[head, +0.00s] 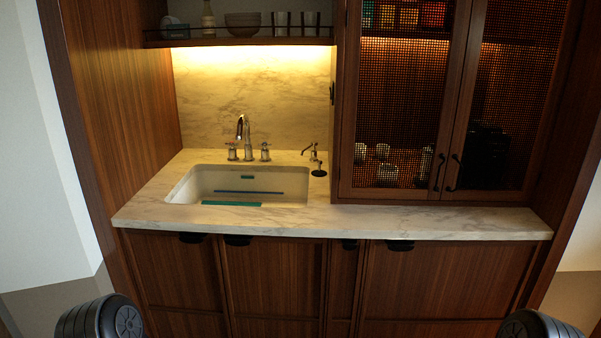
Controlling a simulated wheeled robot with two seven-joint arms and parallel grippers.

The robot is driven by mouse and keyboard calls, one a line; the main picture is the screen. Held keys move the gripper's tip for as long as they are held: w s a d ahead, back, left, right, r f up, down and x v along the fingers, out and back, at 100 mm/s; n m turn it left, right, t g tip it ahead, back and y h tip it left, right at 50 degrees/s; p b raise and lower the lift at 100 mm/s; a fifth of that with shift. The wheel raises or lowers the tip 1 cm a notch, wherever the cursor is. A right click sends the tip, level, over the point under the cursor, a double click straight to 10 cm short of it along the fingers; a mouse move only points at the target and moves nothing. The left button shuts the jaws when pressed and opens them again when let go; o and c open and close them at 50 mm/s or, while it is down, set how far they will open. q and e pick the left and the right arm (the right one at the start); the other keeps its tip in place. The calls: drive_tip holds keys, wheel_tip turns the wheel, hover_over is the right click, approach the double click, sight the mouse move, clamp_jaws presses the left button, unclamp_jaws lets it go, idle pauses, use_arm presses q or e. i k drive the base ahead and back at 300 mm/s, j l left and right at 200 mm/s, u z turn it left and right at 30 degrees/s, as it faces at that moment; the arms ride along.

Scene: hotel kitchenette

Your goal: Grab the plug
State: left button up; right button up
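A small dark round thing (319,173), which looks like the plug, lies on the pale marble counter (420,221) just right of the sink (187,187). A thin dark piece seems to rise from it; it is too small to make out clearly. Neither of my grippers is in view. Only dark rounded parts of my own arms show at the bottom left and bottom right corners, well away from the counter.
A chrome faucet (244,133) with two handles stands behind the sink, and a small dispenser-like spout (311,152) stands by the plug. A teal strip (231,204) lies at the sink's front edge. A mesh-door cabinet (399,110) rises on the right. The front counter strip is clear.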

sight(318, 173)
drive_tip(key=i+j, duration=0.2)
drive_tip(key=j, duration=0.15)
drive_tip(key=i+j, duration=0.15)
drive_tip(key=j, duration=0.25)
drive_tip(key=i+j, duration=0.2)
drive_tip(key=j, duration=0.15)
drive_tip(key=z, duration=1.15)
